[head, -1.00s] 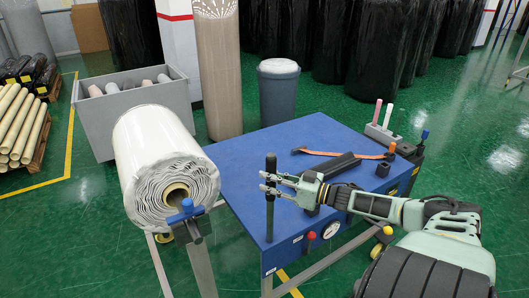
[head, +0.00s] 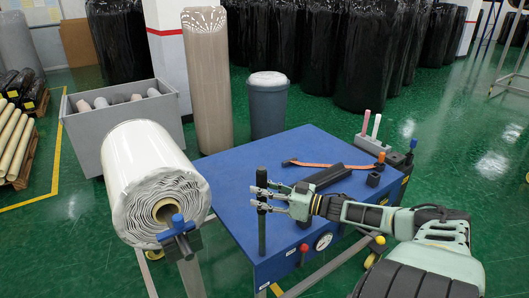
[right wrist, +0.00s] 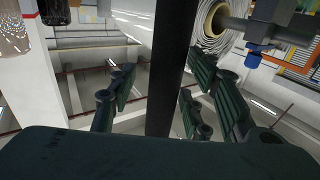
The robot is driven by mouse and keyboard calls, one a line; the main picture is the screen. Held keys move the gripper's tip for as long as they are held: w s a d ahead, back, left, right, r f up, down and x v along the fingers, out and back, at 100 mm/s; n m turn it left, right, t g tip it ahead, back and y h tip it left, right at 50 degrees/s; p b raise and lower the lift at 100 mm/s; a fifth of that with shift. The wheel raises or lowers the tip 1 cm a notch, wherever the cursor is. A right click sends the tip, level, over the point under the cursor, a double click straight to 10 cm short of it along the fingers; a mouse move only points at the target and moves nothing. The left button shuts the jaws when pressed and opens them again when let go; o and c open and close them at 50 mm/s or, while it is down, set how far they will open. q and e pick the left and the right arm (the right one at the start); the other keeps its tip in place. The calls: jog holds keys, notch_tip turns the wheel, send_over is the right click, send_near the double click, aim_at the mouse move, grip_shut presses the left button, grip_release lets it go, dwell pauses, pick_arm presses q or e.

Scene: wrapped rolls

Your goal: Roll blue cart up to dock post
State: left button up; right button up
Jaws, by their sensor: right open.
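The blue cart (head: 228,193) is a blue-topped table in the head view, with a gauge and a red knob on its front side. An upright black handle bar (head: 262,235) stands at its near left corner. My right gripper (head: 265,197) is at the upper part of this bar, its fingers open around it. In the right wrist view the dark bar (right wrist: 166,70) runs between the open fingers; contact is not clear. I cannot tell which thing is the dock post. My left gripper is not in view.
A white wrapped roll (head: 150,180) on a stand with a blue clamp is close on the cart's left. Behind are a grey bin (head: 125,128), a tall brown roll (head: 207,90) and a grey barrel (head: 268,105). Green floor (head: 460,150) is free at the right.

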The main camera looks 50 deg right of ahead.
jog(key=shift+s+f, duration=0.1)
jog(key=shift+s, duration=0.15)
jog(key=v, duration=1.1)
jog(key=shift+s, duration=0.25)
jog(key=shift+d, duration=0.15)
